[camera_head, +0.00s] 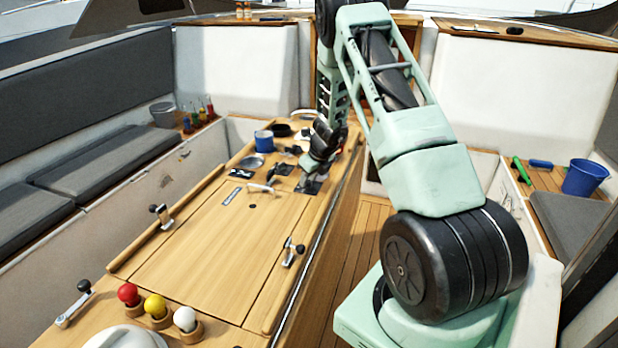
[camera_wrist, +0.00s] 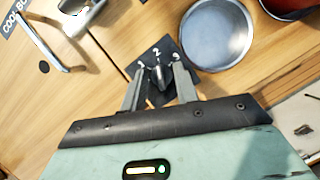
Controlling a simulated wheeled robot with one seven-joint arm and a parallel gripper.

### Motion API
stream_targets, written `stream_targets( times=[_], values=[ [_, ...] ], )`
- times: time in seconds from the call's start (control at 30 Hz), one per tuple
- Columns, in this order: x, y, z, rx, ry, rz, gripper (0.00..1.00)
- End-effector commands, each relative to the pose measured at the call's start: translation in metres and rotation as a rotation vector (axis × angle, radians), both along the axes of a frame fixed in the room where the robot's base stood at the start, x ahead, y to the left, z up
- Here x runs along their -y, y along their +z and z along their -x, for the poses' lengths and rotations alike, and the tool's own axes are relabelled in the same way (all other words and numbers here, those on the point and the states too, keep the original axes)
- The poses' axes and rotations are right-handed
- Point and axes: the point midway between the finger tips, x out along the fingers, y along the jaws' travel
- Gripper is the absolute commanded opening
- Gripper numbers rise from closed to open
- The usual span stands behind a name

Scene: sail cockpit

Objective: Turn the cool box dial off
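The dial (camera_wrist: 159,73) is a dark knob on a dark square plate with white numbers, among them a 2 and a 3, in the wrist view. My gripper (camera_wrist: 158,78) is at the plate, its two grey fingers on either side of the knob. Gaps show between the fingers and the knob, so it looks open; light contact cannot be judged. A label reading "COOL B…" (camera_wrist: 39,8) is cut off at the upper left, by a metal handle (camera_wrist: 57,40). In the head view my gripper (camera_head: 311,180) is low over the table's far right part, largely hiding the dial.
A round metal dish (camera_wrist: 216,34) lies close to the dial. A blue mug (camera_head: 264,140) and black bowl (camera_head: 281,130) stand farther back. Levers (camera_head: 292,251) and red, yellow and white balls (camera_head: 155,306) are on the nearer table. The wooden tabletop (camera_head: 215,250) between is mostly clear.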

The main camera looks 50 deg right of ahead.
Motion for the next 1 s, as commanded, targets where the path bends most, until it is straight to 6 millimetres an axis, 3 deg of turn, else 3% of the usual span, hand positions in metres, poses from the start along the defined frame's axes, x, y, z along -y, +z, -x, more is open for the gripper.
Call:
stream_targets(
  times=[0.07, 0.17, 0.63, 1.0],
  values=[
    [-0.0001, 0.0001, 0.0000, 0.000, 0.000, 0.000, 0.27],
    [-0.0001, 0.0001, 0.0002, 0.000, 0.000, 0.000, 0.00],
    [0.0003, 0.0002, 0.0002, 0.000, 0.059, -0.001, 0.00],
    [0.0018, -0.0005, -0.0001, 0.000, 0.337, 0.000, 0.00]
  ],
)
